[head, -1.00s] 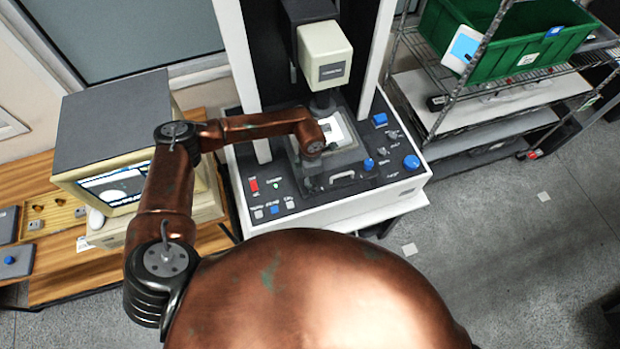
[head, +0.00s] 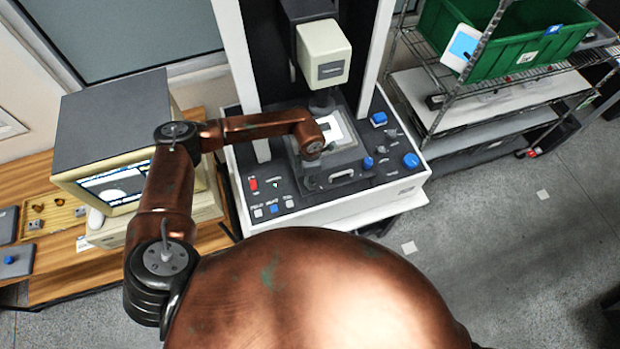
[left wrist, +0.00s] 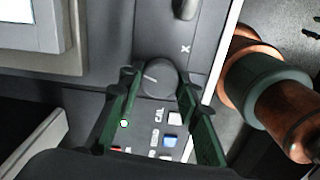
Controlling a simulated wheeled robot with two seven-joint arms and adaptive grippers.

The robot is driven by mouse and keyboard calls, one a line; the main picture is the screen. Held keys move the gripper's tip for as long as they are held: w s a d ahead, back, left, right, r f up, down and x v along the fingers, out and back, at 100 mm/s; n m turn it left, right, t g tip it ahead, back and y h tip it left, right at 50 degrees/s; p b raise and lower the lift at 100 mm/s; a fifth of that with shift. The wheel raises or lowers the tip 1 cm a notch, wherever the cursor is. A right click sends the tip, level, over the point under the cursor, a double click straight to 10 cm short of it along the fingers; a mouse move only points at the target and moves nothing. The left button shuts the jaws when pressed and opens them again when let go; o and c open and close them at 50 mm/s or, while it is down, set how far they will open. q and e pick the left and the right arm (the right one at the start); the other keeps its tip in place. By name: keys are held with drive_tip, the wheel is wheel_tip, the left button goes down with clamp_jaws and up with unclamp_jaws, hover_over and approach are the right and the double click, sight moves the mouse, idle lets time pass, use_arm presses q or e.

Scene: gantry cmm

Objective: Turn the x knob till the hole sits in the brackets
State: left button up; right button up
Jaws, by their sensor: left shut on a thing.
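The x knob (left wrist: 158,78) is a round dark knob with a pale pointer line, beside a white X on the panel in the left wrist view. My left gripper (left wrist: 157,88) is shut on it, one green-lined finger on each side. In the head view my left gripper (head: 309,170) reaches down at the machine's front left and hides the knob. The stage (head: 348,154) with a white-bordered part (head: 335,128) sits under the probe head (head: 323,55). The monitor screen (head: 118,185) shows a pale shape; hole and brackets are too small to tell. My right gripper is out of view.
Small buttons (left wrist: 171,140) sit close to the fingers on the panel. Blue knobs (head: 411,160) stand at the machine's right. A wooden bench (head: 70,262) is at left, and a wire rack with a green crate (head: 510,50) is at right.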

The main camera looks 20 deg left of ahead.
use_arm(q)
drive_tip(key=shift+f+m+b, duration=0.15)
drive_tip(key=shift+m+b, duration=0.35)
drive_tip(key=shift+b, duration=0.4)
drive_tip(key=m+b, duration=0.4)
drive_tip(key=b, duration=0.2)
drive_tip(key=shift+m+b, duration=0.9)
drive_tip(key=shift+b, duration=0.1)
drive_tip(key=shift+r, duration=0.2)
drive_tip(key=o, duration=1.1)
drive_tip(key=shift+o, duration=0.3)
wheel_tip(320, 180, up, 12)
